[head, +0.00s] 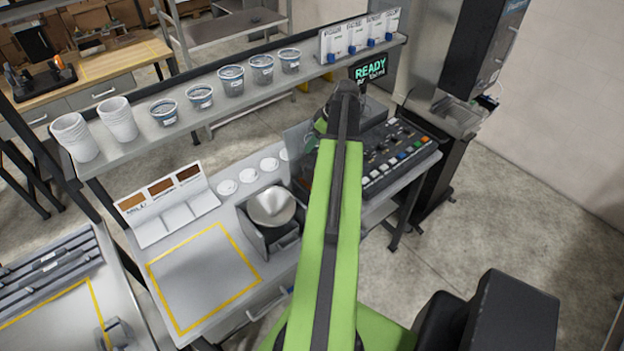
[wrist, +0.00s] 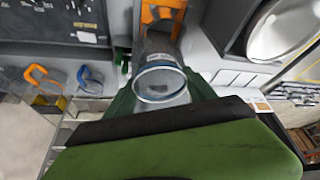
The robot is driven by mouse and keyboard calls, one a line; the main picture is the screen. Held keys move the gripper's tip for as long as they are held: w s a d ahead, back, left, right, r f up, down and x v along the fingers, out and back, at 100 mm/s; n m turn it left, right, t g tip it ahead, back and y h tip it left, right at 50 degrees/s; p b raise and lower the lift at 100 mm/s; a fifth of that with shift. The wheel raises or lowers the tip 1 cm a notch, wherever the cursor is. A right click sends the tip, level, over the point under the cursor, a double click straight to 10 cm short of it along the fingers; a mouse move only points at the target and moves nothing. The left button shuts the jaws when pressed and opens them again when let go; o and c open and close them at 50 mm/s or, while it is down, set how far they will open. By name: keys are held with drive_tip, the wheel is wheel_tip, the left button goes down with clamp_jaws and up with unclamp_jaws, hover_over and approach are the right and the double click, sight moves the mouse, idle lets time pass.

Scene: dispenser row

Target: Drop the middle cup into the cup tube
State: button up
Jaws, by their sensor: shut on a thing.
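My gripper (wrist: 160,95) is shut on a grey, see-through cup (wrist: 162,52) with a blue rim, which sits between its dark green fingers in the wrist view. In the head view my arm reaches over the counter. The gripper end (head: 318,126) is mostly hidden behind the arm there, and the held cup cannot be made out. I cannot tell which thing is the cup tube. Several round white openings or discs (head: 248,175) lie in a row on the counter, left of the gripper.
A shelf (head: 140,140) along the back holds stacks of white cups (head: 75,137) and several blue-labelled tubs (head: 231,80). A metal bowl (head: 271,206) stands left of my arm. A button panel (head: 400,150) lies right of it. The yellow-outlined mat (head: 203,275) is clear.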

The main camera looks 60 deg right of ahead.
drive_tip(key=o, duration=1.4)
drive_tip(key=p+v, duration=0.6)
drive_tip(key=v, duration=0.1)
drive_tip(key=shift+w, duration=0.1)
drive_tip(key=shift+s+r+p, duration=0.3)
drive_tip(key=shift+r+p, duration=0.1)
drive_tip(key=shift+p, duration=0.15)
drive_tip(key=shift+f, duration=0.15)
